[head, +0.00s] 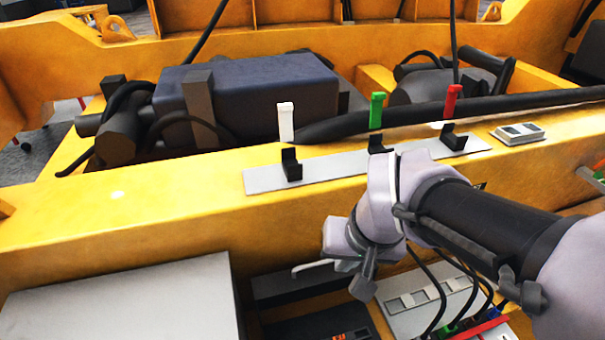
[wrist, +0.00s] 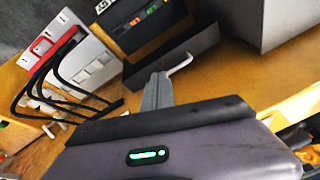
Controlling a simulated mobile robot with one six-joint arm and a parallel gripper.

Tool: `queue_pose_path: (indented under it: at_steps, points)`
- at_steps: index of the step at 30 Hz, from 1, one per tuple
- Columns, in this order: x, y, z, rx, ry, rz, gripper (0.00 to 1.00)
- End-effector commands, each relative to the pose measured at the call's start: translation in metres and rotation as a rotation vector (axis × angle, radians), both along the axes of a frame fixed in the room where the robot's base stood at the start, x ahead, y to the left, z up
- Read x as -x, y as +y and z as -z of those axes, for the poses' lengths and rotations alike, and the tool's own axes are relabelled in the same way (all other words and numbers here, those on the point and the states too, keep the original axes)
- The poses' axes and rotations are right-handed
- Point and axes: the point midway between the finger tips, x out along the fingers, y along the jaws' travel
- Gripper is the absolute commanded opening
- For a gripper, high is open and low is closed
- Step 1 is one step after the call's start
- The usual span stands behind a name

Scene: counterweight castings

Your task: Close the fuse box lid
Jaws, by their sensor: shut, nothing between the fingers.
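A dark box with small orange and green markings (wrist: 143,20), which looks like the fuse box, is mounted on the yellow side face; part of it shows at the bottom of the head view (head: 310,328). A dark flat panel (wrist: 197,45), apparently its lid, stands out beside it and also shows in the head view (head: 285,284). A pale hooked rod (wrist: 181,63) sticks out at this panel, close to my fingertips. My gripper (wrist: 158,80) is shut and empty, pointing at the panel's edge; I cannot tell whether they touch. In the head view my gripper (head: 345,263) partly hides this area.
A pale switch panel (head: 410,290) with black cables stands right of the dark box. A large grey box (head: 120,305) stands left. Above, a metal strip (head: 330,165) carries black clips under white, green and red tags. The yellow beam's top (head: 120,205) is clear on the left.

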Motion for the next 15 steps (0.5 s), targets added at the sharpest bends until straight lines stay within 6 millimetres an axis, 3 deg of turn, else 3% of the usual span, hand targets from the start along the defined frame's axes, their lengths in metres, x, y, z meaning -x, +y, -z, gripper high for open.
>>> queue_pose_path:
  at_steps: [1, 5, 9, 15]
  points:
    - [-0.010, 0.007, -0.015, 0.020, 0.023, -0.040, 0.00]
    - [-0.036, 0.025, -0.018, 0.074, 0.068, -0.146, 0.00]
    - [-0.057, 0.044, -0.013, 0.124, 0.109, -0.253, 0.00]
    - [-0.069, 0.058, 0.004, 0.154, 0.134, -0.322, 0.00]
